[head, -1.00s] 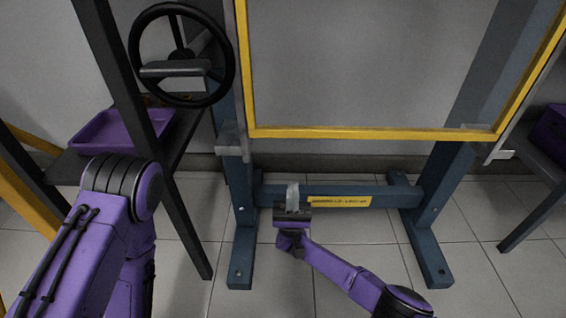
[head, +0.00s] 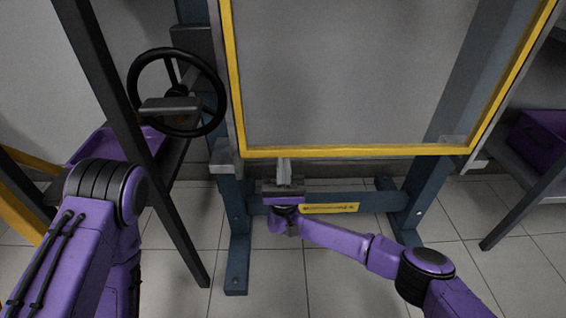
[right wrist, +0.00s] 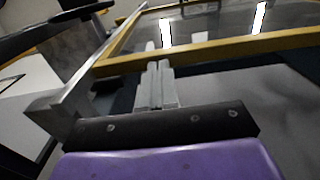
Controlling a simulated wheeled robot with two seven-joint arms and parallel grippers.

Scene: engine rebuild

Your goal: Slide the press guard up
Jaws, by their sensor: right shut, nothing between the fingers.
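The press guard (head: 350,152) is a yellow-framed clear panel on the blue press frame. Its lower yellow bar runs across the head view and also shows in the right wrist view (right wrist: 215,50). My right gripper (head: 284,165) is shut and empty, with its fingers pointing up. The fingertips are just under the lower bar, left of its middle. In the right wrist view the closed fingers (right wrist: 157,75) reach close to the bar; I cannot tell whether they touch it. My left arm shows at the left, but its gripper is not visible.
A black handwheel (head: 177,92) stands left of the guard. The blue press legs (head: 236,235) and a crossbar with a yellow label (head: 330,208) are below. A purple tray (head: 100,146) is at left, a purple bin (head: 540,140) on a shelf at right.

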